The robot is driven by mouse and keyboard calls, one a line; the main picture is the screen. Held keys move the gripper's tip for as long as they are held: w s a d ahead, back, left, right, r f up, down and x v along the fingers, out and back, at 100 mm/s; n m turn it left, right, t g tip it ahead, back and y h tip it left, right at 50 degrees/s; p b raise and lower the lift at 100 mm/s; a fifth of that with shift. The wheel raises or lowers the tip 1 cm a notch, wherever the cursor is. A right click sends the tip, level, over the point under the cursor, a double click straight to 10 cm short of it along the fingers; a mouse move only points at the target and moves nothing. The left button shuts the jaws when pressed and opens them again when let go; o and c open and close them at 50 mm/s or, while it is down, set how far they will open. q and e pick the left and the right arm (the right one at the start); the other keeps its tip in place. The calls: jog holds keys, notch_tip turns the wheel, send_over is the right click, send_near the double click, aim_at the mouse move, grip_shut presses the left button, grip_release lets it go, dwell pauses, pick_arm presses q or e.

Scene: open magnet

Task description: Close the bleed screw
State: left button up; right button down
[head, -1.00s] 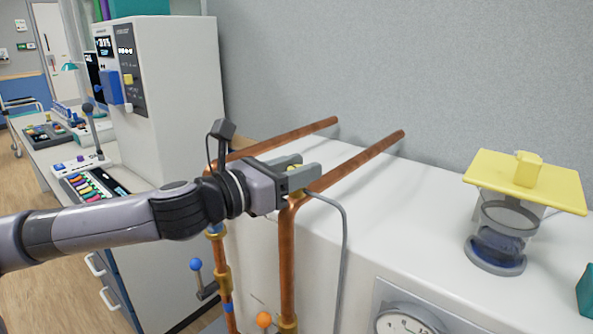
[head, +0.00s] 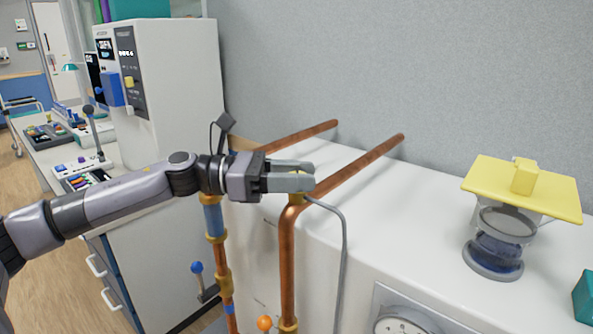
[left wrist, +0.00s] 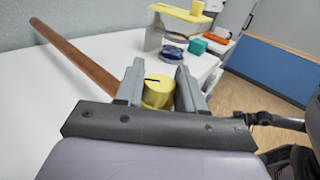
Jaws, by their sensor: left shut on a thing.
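The bleed screw is a yellow round head with a dark slot (left wrist: 158,82), seen from above in the left wrist view. It sits on top of the bend of a copper pipe (head: 287,255). My left gripper (head: 303,176) lies level above this bend in the head view and hides most of the screw. In the left wrist view its two fingers (left wrist: 157,88) stand on either side of the yellow head, shut on it. My right gripper is not in view.
A grey hose (head: 344,245) runs down beside the bend. A second copper pipe (head: 215,222) stands left, near a blue-knobbed lever (head: 197,268). An orange knob (head: 264,323) and a gauge (head: 402,322) are below. A yellow plate (head: 495,182) tops a vessel at right.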

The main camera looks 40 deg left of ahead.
pick_arm(q)
jog(key=m+g+h+b, duration=0.1)
jog(key=m+g+h, duration=0.1)
jog(key=m+g, duration=0.1)
jog(key=shift+w+g, duration=0.1)
jog(key=shift+g, duration=0.7)
jog(key=shift+m+g+h+b, duration=0.25)
jog(key=shift+m+g+b, duration=0.45)
jog(key=shift+m+g, duration=0.7)
jog(key=shift+m+g+h+b, duration=0.25)
jog(key=shift+m+g+b, duration=0.55)
jog(key=shift+g, duration=1.1)
jog(key=shift+r+m+g, duration=0.1)
jog(key=shift+m+g, duration=0.2)
jog(key=o, duration=0.9)
jog(key=shift+d, duration=0.1)
jog(key=shift+o, duration=0.2)
jog(key=a+b, duration=0.1)
jog(key=a, duration=0.6)
jog(key=shift+w, duration=0.25)
